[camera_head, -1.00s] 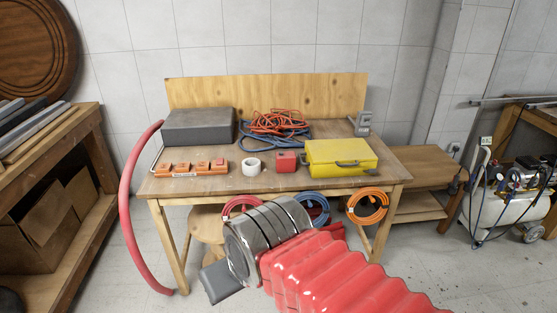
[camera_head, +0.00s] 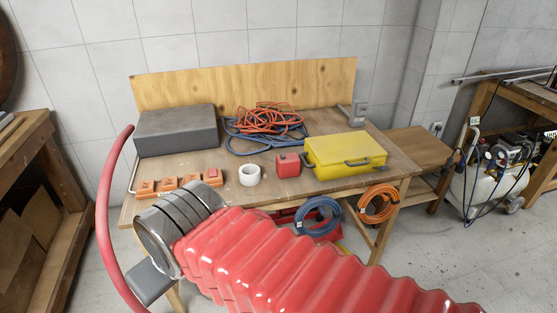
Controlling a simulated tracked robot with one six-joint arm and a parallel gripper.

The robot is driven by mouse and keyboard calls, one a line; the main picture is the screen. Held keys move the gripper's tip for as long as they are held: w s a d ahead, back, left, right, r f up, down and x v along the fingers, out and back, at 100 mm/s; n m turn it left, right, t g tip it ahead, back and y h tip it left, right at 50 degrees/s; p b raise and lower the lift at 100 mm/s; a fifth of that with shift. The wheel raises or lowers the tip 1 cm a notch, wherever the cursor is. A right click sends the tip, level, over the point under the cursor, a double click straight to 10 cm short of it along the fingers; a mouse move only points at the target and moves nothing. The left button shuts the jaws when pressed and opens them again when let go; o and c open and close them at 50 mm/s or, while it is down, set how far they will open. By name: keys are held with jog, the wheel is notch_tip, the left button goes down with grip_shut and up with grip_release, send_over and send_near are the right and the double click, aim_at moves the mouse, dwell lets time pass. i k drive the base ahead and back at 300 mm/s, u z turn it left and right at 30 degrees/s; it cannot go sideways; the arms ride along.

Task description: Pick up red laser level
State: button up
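The red laser level appears to be the small red box (camera_head: 288,165) on the wooden workbench, between a white roll and a yellow case. My red ribbed arm reaches in from the lower right.
The workbench (camera_head: 215,165) also bears a grey box (camera_head: 177,130), orange blocks (camera_head: 165,186), the white roll (camera_head: 249,174), coiled hoses (camera_head: 265,125) and the yellow case (camera_head: 345,152). A red hose (camera_head: 105,215) arcs past its left end. Coils (camera_head: 378,203) hang below the front edge.

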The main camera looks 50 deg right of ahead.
aim_at(290, 167)
jog(key=z, duration=0.55)
jog(key=i, duration=0.95)
jog(key=z, duration=0.6)
